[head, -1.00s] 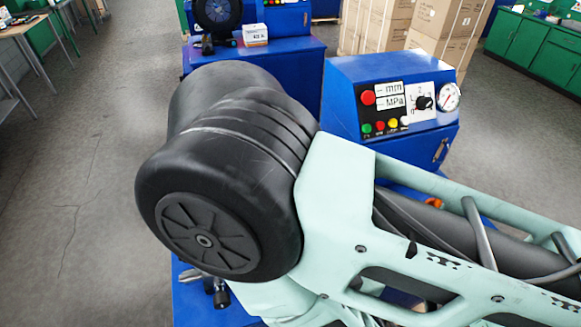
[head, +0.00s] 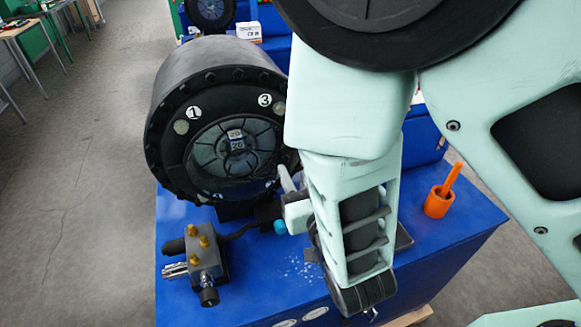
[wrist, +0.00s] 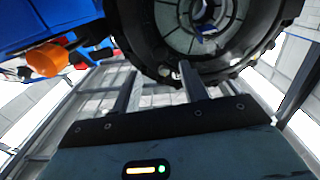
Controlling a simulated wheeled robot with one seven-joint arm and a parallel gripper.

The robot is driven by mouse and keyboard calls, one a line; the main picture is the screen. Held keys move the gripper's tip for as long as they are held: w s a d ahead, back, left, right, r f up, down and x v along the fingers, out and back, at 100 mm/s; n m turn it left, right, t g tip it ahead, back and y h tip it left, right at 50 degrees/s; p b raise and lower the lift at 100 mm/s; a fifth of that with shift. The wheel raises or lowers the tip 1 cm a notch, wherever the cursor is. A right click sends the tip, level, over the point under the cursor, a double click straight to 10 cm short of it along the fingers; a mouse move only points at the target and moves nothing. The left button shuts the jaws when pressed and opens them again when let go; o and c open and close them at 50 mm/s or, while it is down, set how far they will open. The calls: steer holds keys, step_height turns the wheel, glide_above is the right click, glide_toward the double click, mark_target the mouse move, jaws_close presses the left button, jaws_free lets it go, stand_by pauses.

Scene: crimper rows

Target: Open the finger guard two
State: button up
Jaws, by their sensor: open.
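The black round crimper head (head: 170,110) faces me in the head view, with white number marks 1 and 3 near its top. A clear round guard (head: 215,165) appears to cover its centre opening; I cannot tell if it is shut. I cannot read a number two; the lower mark is unclear. My gripper (head: 288,180) is beside the lower right of the head, partly hidden by my arm. In the wrist view my gripper (wrist: 157,82) is open and empty, its two fingers apart. The crimper ring (wrist: 162,45) is just beyond the fingertips. Contact cannot be told.
A grey valve block (head: 205,262) with brass knobs stands at the front left of the blue bench (head: 270,300). An orange cup (head: 438,203) stands at the right; it also shows in the wrist view (wrist: 47,58). Another machine (head: 210,10) is behind.

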mark_target(287, 150)
steer(key=shift+f+b+x, duration=0.25)
steer(key=shift+b+x, duration=1.05)
steer(key=shift+b, duration=1.9)
steer(key=shift+w+a+r+p, duration=0.15)
steer(key=shift+w+p, duration=0.25)
steer(key=shift+w, duration=0.1)
steer(key=shift+w+a+r+p, duration=0.15)
steer(key=shift+w+p, duration=0.2)
steer(key=shift+w, duration=0.1)
steer(key=shift+w+a, duration=0.1)
steer(key=shift+w, duration=0.4)
steer(key=shift+f, duration=0.1)
jaws_close()
